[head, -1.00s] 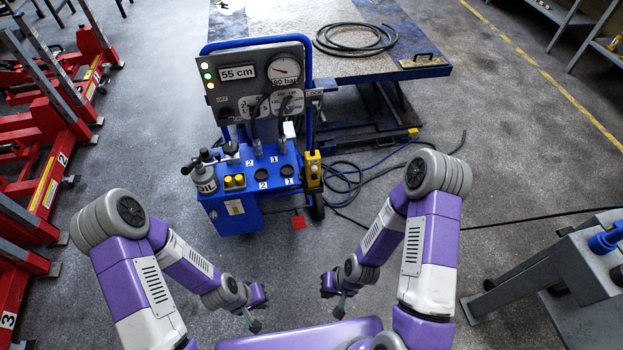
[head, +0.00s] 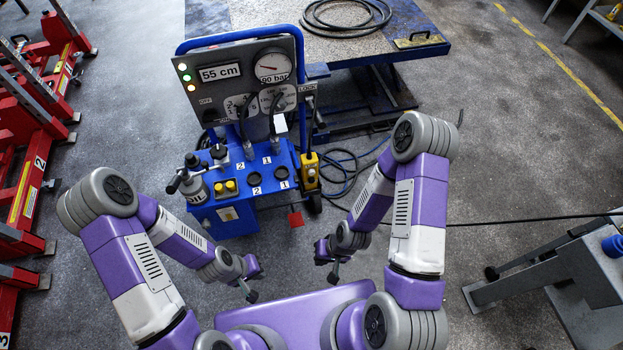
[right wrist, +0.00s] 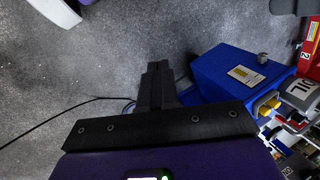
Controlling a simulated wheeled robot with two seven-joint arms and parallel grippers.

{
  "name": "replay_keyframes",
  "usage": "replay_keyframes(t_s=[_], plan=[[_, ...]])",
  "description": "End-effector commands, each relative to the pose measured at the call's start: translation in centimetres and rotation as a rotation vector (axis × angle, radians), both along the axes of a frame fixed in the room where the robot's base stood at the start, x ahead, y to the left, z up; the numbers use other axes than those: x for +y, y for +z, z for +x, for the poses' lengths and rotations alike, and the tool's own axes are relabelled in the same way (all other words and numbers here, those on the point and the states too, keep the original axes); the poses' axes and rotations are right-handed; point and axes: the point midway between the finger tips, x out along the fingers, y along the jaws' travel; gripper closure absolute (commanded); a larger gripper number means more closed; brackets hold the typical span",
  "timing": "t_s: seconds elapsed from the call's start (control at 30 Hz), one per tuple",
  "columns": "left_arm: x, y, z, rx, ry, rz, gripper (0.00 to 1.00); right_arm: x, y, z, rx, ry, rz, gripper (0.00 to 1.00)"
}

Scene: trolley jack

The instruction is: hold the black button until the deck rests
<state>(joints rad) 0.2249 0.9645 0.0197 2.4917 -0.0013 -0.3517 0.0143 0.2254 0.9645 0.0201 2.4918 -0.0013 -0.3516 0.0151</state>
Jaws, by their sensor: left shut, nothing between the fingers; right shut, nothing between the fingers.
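The blue cart (head: 250,208) stands ahead of me with a grey panel reading 55 cm above it. A yellow hand control (head: 308,170) hangs on the cart's right side; I cannot make out a black button on it. The deck (head: 345,45) is a raised platform with a blue rim behind the cart. My left gripper (head: 252,296) is shut and empty, low in front of the cart. My right gripper (head: 333,278) is shut and empty, below and right of the cart. In the right wrist view its fingers (right wrist: 156,85) are together, with the cart (right wrist: 225,75) beyond.
A red rack (head: 35,160) stands at the left. A grey stand (head: 560,270) is at the right. A coiled black hose (head: 346,14) lies on the deck. Cables (head: 345,175) lie on the floor right of the cart. The floor between the cart and the grey stand is mostly open.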

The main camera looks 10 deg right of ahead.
Motion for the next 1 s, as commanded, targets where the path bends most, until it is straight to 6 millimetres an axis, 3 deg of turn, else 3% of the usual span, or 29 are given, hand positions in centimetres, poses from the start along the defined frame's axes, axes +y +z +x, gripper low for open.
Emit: replay_keyframes(t_s=[0.17, 0.33, 0.57, 0.67, 0.8, 1.0], plan=[[0.0, -0.7, 0.1, -0.001, 0.000, 0.000, 1.00, 0.7, -1.3, -0.2, 0.054, -0.123, 0.053, 1.00], [0.0, -2.5, 0.1, -0.001, 0.000, 0.000, 1.00, 3.0, -3.6, 0.2, 0.207, -0.477, 0.213, 1.00], [0.0, -5.0, 0.1, -0.001, 0.000, 0.000, 1.00, 4.6, -4.7, 4.8, 0.464, -1.092, 0.523, 1.00], [0.0, -6.0, 0.1, -0.001, 0.000, 0.000, 1.00, 3.5, -4.5, 7.9, 0.571, -1.351, 0.676, 1.00], [0.0, -7.1, 0.1, -0.001, 0.000, 0.000, 1.00, 0.4, -3.9, 11.7, 0.694, -1.650, 0.883, 1.00], [0.0, -7.9, 0.1, -0.001, 0.000, 0.000, 1.00, -3.9, -3.1, 14.7, 0.796, -1.886, 1.084, 1.00]])
